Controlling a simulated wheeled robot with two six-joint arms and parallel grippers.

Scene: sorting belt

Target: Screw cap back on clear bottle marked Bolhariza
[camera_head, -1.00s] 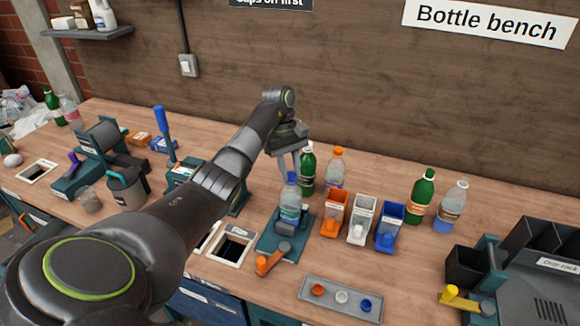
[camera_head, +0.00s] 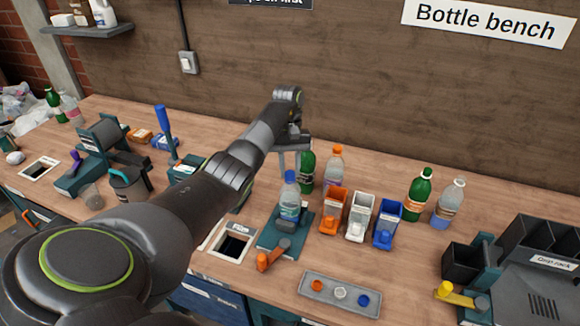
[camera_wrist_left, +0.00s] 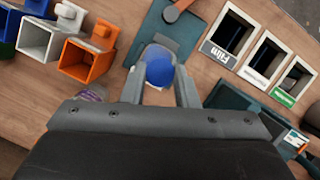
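A clear bottle (camera_head: 289,208) with a blue cap (camera_head: 290,177) on its top stands upright in a teal clamp stand (camera_head: 268,243). Its label is too small to read, and I cannot tell how tightly the cap sits. My left gripper (camera_head: 290,170) is above the bottle, pointing down. My right gripper is not in view.
Orange (camera_head: 333,211), white (camera_head: 359,218) and blue (camera_head: 387,224) cap bins stand right of the clamp. Green bottles (camera_head: 418,195) and clear bottles (camera_head: 449,204) stand behind and beside them. A grey tray (camera_head: 325,296) with coloured caps lies in front. A bench hole (camera_head: 233,246) is left of the clamp.

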